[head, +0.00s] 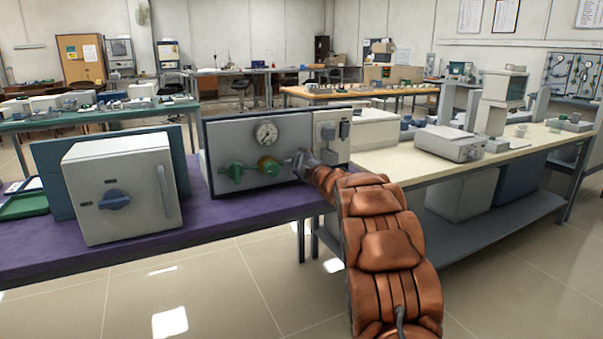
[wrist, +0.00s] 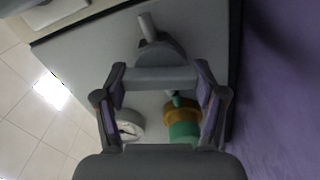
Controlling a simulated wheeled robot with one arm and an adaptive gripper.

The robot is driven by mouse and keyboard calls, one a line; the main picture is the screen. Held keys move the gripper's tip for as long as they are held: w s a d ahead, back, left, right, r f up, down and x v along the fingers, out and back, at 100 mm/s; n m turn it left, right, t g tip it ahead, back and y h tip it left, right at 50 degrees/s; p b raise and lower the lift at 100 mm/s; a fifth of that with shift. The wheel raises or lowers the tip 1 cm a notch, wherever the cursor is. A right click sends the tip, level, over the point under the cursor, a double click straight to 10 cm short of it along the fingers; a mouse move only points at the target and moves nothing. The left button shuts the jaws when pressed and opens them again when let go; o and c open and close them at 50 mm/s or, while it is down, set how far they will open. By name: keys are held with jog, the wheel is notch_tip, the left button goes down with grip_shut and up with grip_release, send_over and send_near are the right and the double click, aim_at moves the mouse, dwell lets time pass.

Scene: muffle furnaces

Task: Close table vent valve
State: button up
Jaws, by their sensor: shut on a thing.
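A grey control box (head: 218,143) with a round gauge (head: 266,133) stands on the purple table (head: 235,208). A green knob (head: 234,171) and a yellow-brass fitting (head: 268,166) sit on its front. My gripper (head: 303,165) is at the right part of this front, partly hiding the valve there. In the wrist view my gripper (wrist: 160,80) is shut on the grey valve handle (wrist: 158,78), a bar spanning between the fingers. The grey valve body (wrist: 158,52) shows just beyond it. The gauge and the brass and green parts (wrist: 182,120) show between the fingers, lower down.
A white furnace (head: 118,190) with a blue knob stands left of the box on the same table. A cream-topped bench (head: 405,165) with instruments is at the right. Tiled floor (head: 225,290) lies open in front. A grey switch block is right of the valve.

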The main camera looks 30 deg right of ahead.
jog(key=shift+n+b, duration=1.05)
jog(key=shift+n, duration=0.35)
jog(key=shift+a, duration=0.1)
jog(key=o, duration=1.2)
jog(key=shift+c, duration=0.2)
jog(key=shift+s+f, duration=0.1)
jog(key=shift+s, duration=0.45)
jog(key=s, duration=1.1)
jog(key=shift+a, duration=0.45)
